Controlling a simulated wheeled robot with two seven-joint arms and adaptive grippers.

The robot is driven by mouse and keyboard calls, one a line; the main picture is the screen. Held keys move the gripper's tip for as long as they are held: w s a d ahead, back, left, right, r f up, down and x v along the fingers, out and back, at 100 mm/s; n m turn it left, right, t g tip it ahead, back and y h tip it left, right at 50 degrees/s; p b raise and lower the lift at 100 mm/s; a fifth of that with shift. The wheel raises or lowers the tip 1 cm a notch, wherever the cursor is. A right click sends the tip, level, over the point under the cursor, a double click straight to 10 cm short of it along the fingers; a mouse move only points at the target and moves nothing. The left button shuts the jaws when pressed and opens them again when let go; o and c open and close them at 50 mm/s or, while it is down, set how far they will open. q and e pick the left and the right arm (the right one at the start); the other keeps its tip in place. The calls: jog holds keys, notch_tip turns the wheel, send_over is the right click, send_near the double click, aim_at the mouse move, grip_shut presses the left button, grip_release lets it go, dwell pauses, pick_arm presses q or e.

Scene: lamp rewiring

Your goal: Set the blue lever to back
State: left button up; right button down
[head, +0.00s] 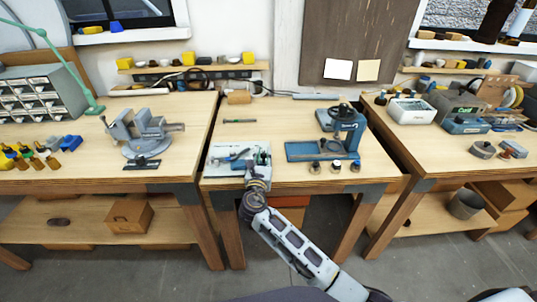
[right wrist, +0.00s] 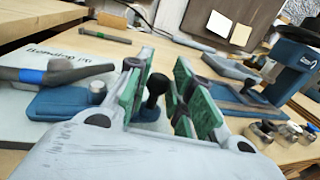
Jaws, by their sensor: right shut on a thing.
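A pale jig plate (head: 222,150) with lettering lies at the front left of the middle bench. In the right wrist view, a dark grey lever with a blue band (right wrist: 34,75) lies across it at the left. A blue block (right wrist: 62,104) on the plate carries a silver knob, and a black-knobbed post (right wrist: 157,86) rises at its right end. My right gripper (right wrist: 160,92) reaches over the plate, its green-padded fingers on either side of the black-knobbed post and shut on it. The gripper is small in the head view (head: 255,168). My left gripper is not in view.
A blue press stand (head: 345,135) stands to the right on the same bench, with several small jars in front. A dark rod (head: 239,121) lies behind the plate. A grey vise (head: 142,132) stands on the left bench. The bench middle is mostly clear.

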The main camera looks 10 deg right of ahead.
jog(key=shift+s+a, duration=0.2)
jog(key=shift+s, duration=0.05)
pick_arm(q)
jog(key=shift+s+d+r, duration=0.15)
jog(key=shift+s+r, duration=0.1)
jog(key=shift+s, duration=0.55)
pick_arm(e)
jog(key=shift+s+a, duration=0.1)
jog(key=shift+s, duration=0.05)
jog(key=c, duration=1.4)
grip_release()
jog(key=shift+o, duration=0.7)
jog(key=shift+a, duration=0.1)
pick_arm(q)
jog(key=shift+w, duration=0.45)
pick_arm(e)
jog(key=v, duration=1.2)
jog(key=shift+f, duration=0.1)
